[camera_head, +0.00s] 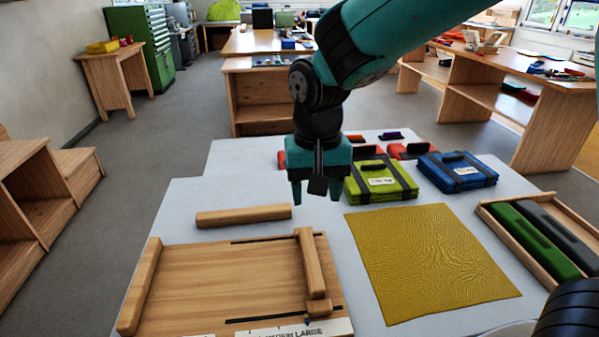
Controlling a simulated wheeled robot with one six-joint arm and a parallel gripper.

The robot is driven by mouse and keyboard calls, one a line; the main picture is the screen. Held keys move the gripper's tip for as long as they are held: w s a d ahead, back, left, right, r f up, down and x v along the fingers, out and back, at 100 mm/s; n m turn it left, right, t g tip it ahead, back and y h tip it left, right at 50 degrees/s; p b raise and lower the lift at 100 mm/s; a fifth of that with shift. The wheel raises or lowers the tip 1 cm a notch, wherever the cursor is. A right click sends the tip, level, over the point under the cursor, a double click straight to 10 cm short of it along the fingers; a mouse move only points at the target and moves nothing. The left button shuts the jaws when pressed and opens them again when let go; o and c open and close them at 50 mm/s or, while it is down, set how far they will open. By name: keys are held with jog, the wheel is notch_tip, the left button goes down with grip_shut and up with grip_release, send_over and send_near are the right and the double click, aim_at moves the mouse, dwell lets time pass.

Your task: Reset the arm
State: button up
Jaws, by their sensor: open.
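My arm reaches in from the top right, with teal and black links. My gripper (315,195) points down above the white table, its two fingers apart and nothing between them. It hangs behind the wooden board (225,280) and to the left of the green case (381,181). I cannot tell its exact height above the table.
A yellow mat (435,262) lies right of the board. A loose wooden bar (243,216) lies behind the board. A blue case (457,171) and small red items stand at the back. A wooden tray (488,213) at right holds green and grey cases.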

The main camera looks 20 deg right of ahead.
jog(key=s+r+n+y, duration=0.2)
jog(key=s+n, duration=0.2)
jog(key=s, duration=0.4)
jog(key=s+r+n+y, duration=0.2)
jog(key=s+n, duration=0.3)
jog(key=s, duration=0.4)
jog(key=shift+s+a+r, duration=0.3)
jog(key=shift+a+r, duration=0.05)
jog(key=shift+r, duration=0.3)
